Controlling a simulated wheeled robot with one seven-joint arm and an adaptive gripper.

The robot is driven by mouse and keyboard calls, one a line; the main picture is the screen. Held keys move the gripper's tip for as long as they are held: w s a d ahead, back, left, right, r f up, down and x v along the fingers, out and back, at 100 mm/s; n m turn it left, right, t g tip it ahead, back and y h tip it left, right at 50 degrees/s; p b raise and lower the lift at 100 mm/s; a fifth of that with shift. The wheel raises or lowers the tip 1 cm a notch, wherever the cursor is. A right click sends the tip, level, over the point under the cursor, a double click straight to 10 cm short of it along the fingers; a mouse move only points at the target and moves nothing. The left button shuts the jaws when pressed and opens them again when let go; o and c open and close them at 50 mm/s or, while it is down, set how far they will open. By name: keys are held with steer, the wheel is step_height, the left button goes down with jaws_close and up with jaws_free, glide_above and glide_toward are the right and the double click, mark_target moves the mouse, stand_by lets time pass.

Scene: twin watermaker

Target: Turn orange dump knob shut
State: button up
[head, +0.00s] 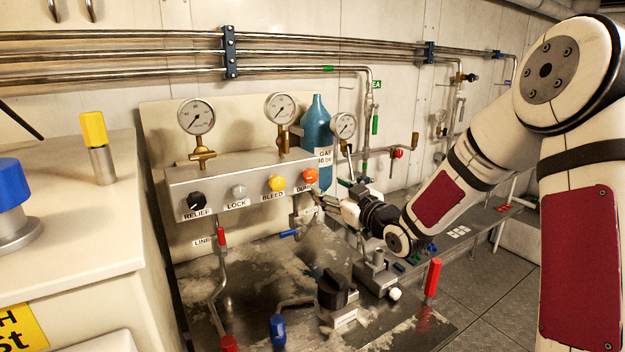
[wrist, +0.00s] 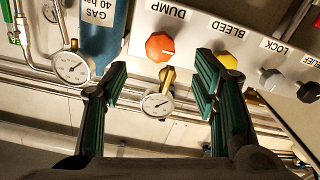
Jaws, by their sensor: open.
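The orange dump knob (head: 310,176) is at the right end of the grey panel's row of knobs, above the label DUMP. In the wrist view, which is upside down, the orange knob (wrist: 160,47) shows a pale pointer line. My gripper (wrist: 161,74) is open, its two green-padded fingers spread to either side of the knob in the picture. The knob appears ahead of the fingertips, and I see no contact. In the head view my gripper (head: 318,200) is just below and right of the knob, partly hard to make out.
The yellow bleed knob (head: 277,183) is the knob's neighbour, close to one finger in the wrist view. The lock knob (head: 238,191) and black relief knob (head: 196,201) lie further left. A blue gas bottle (head: 318,130) and gauges stand behind the panel.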

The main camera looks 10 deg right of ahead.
mark_target(313, 178)
steer(key=x, duration=0.9)
steer(key=shift+w, duration=0.1)
steer(key=c, duration=1.2)
